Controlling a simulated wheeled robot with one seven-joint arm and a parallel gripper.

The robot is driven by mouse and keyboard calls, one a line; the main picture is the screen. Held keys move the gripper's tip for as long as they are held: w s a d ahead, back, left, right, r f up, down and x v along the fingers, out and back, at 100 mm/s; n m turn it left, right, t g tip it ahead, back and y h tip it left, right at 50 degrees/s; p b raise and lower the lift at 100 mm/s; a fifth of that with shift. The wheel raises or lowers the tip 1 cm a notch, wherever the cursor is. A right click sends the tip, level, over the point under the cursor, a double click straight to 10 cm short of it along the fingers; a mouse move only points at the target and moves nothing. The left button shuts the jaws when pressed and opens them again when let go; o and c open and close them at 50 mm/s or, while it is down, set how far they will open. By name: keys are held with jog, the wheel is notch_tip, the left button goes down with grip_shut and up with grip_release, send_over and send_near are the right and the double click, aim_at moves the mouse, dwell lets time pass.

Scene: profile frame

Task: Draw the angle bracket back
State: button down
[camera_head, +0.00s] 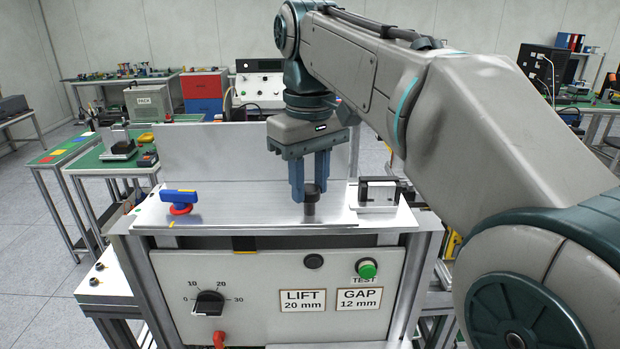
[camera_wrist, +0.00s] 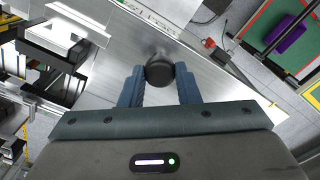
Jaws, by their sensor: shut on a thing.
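My gripper (camera_head: 310,182) points straight down over the metal bench top. Its blue fingers are shut on a dark round knob (camera_head: 310,207), which stands upright on the plate. In the wrist view my gripper (camera_wrist: 160,85) has one finger on each side of the knob's round black top (camera_wrist: 160,69). A black and pale fixture (camera_head: 378,194) sits on the plate right of my gripper; it also shows at the upper left of the wrist view (camera_wrist: 70,38). I cannot tell which part is the angle bracket or whether the knob belongs to it.
A blue handle with a red ring (camera_head: 180,201) is on the plate's left. The front panel (camera_head: 260,270) carries a dial (camera_head: 208,303), a green test button (camera_head: 367,268) and "LIFT 20 mm" and "GAP 12 mm" labels. An upright grey panel (camera_head: 215,160) stands behind. The plate between handle and knob is clear.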

jog(key=shift+s, duration=0.65)
jog(key=c, duration=1.5)
grip_release()
jog(key=o, duration=0.4)
jog(key=shift+s, duration=0.1)
jog(key=shift+r, duration=0.15)
jog(key=shift+a+r+p, duration=0.1)
jog(key=shift+r+p, duration=2.4)
jog(key=shift+r, duration=4.3)
jog(key=shift+f, duration=0.1)
